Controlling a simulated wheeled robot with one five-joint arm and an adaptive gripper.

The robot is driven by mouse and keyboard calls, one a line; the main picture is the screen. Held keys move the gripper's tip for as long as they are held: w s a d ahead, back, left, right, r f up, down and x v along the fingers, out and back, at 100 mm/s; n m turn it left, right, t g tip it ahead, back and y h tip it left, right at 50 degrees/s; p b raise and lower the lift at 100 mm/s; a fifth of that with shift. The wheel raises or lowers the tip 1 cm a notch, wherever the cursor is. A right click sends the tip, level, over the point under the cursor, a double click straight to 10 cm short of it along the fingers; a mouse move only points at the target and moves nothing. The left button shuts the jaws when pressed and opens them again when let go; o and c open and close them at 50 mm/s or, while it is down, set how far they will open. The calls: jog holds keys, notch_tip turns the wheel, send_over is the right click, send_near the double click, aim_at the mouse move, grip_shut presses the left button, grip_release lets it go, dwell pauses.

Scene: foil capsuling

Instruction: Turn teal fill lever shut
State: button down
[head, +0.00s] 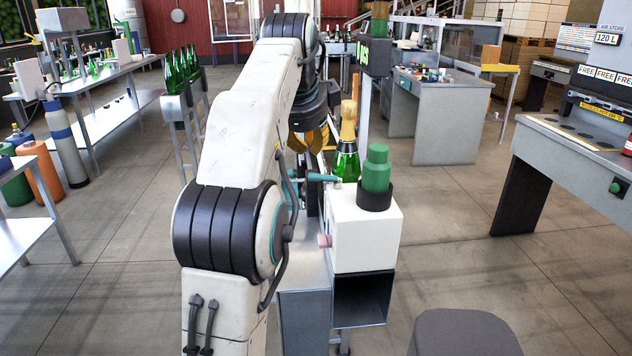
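The teal lever (320,177) sticks out to the left, roughly level, from the back left of a white box-shaped machine (364,230). My gripper (308,141) has brownish-orange fingers and is behind and above the lever, seen partly past my own arm. The fingers look apart from the lever in the picture, but depth is hard to judge. Their tips are small and partly hidden, so I cannot tell whether they are open or shut. A green bottle with gold foil (348,125) stands upright just behind the machine, right of my gripper.
A green bottle-shaped piece (376,168) sits in a dark cup on the machine. A pink knob (325,241) is on its left side. A rack of green bottles (181,70) stands at left, a grey counter (560,135) at right.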

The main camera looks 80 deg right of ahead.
aim_at(316, 175)
jog(key=d+b+x, duration=0.1)
jog(key=b+x, duration=0.2)
jog(key=x, duration=1.1)
jog(key=shift+r, duration=0.3)
jog(key=shift+d, duration=0.1)
jog(key=shift+w+d+r+p, duration=0.15)
jog(key=shift+d+p, duration=0.8)
jog(key=shift+p, duration=0.95)
jog(key=shift+s+d+p, duration=0.35)
jog(key=shift+d+p, duration=0.55)
jog(key=shift+p, duration=0.7)
jog(key=shift+s+d+p, duration=0.35)
jog(key=shift+d+p, duration=0.55)
jog(key=shift+p, duration=0.65)
jog(key=shift+s+d, duration=0.1)
jog(key=shift+s, duration=0.05)
